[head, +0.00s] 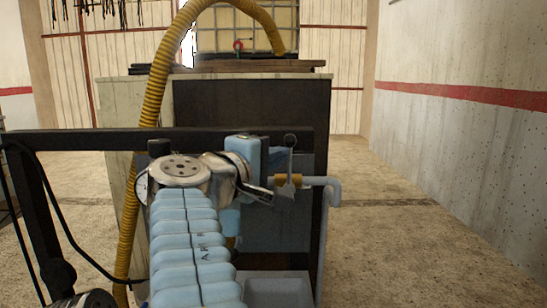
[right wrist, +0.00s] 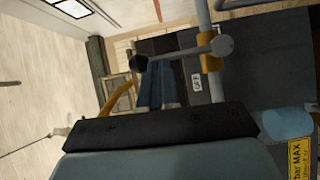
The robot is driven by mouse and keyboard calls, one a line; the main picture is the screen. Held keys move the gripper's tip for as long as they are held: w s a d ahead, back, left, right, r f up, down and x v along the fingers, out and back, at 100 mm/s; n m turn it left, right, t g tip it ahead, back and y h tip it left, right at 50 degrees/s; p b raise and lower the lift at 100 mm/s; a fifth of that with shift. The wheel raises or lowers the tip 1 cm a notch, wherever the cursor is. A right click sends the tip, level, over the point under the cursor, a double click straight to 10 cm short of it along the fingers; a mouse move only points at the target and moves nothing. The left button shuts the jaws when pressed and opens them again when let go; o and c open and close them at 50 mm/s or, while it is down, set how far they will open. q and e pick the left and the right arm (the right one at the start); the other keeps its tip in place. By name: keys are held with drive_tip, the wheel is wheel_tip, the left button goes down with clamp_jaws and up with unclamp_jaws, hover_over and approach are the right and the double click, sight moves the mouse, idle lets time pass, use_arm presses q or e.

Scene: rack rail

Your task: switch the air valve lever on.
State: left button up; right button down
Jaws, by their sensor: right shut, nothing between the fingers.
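The air valve has a brass body (head: 288,180) on a grey pipe, with a grey lever (head: 291,158) standing upright and a dark knob on its top. In the right wrist view the lever (right wrist: 180,55) runs sideways from its round hub to the black knob. A small label (right wrist: 196,83) beside it reads OFF. My right gripper (head: 277,156) is shut and empty, just left of the lever in the head view. Its fingers (right wrist: 159,75) reach close to the lever near the knob; I cannot tell whether they touch it. My left gripper is not in view.
A dark panel (head: 300,115) stands behind the valve. A yellow hose (head: 155,90) hangs on the left. A grey tray (head: 278,290) sits below. The floor to the right is clear.

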drive_tip(key=shift+d+m+g, duration=0.25)
drive_tip(key=shift+m+g, duration=0.05)
drive_tip(key=shift+d+f+m+g+y+b, duration=0.5)
drive_tip(key=shift+d+f+m+y+b, duration=0.25)
drive_tip(key=shift+d+m+y+b, duration=0.95)
drive_tip(key=shift+d+f+m+g+y+b, duration=0.5)
drive_tip(key=shift+d+f+m+y+b, duration=0.3)
drive_tip(key=shift+d+m+y+b, duration=0.8)
drive_tip(key=shift+d+f+m+g+y+b, duration=0.5)
drive_tip(key=shift+d+f+m+y+b, duration=0.25)
drive_tip(key=shift+d+m+y+b, duration=0.9)
drive_tip(key=shift+a+m+y, duration=0.2)
drive_tip(key=shift+m+y, duration=0.05)
drive_tip(key=shift+m, duration=0.1)
